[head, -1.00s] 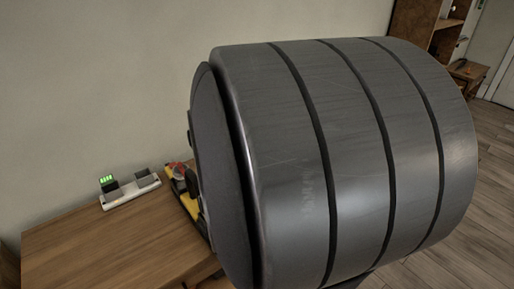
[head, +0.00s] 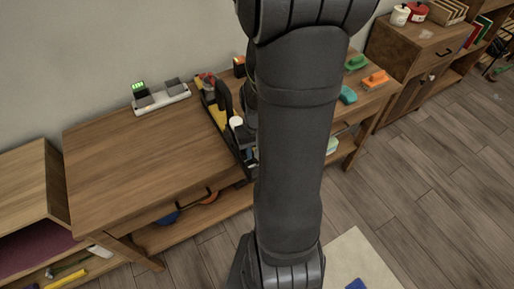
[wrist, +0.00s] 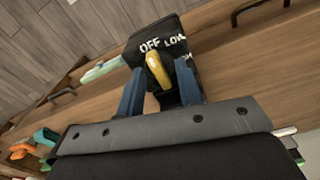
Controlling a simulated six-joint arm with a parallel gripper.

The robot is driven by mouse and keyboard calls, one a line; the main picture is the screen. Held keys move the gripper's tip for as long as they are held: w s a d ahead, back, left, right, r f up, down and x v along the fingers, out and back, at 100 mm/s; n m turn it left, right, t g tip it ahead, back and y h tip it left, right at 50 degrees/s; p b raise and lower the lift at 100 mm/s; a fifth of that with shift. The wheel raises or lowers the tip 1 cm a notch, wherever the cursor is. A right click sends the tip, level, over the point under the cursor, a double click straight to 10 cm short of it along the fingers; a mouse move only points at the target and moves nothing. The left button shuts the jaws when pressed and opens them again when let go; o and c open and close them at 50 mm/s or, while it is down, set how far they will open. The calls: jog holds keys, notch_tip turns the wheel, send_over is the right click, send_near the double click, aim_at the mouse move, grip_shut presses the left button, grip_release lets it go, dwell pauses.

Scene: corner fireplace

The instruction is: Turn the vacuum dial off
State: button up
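In the wrist view, a black box (wrist: 140,42) carries the white words "OFF" and "LOW" beside a yellow dial handle (wrist: 158,71). The handle is a narrow bar lying close to the "OFF" word. My gripper (wrist: 159,68) has two blue fingers, one on each side of the yellow handle. They look apart from it, with gaps showing on both sides. Whether the fingers reach to the handle's depth is hard to tell. In the head view my arm hides the dial and most of the gripper.
A wooden table (head: 120,150) stands against the wall, with a white charger (head: 161,96) holding dark blocks at its back. Green and orange brushes (head: 375,79) lie to the right. The table's left part is clear.

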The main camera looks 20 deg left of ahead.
jog(key=shift+c, duration=0.2)
grip_shut()
jog(key=shift+n, duration=1.1)
jog(key=shift+o, duration=0.2)
grip_release()
notch_tip(320, 180, up, 18)
jog(key=shift+f, duration=0.25)
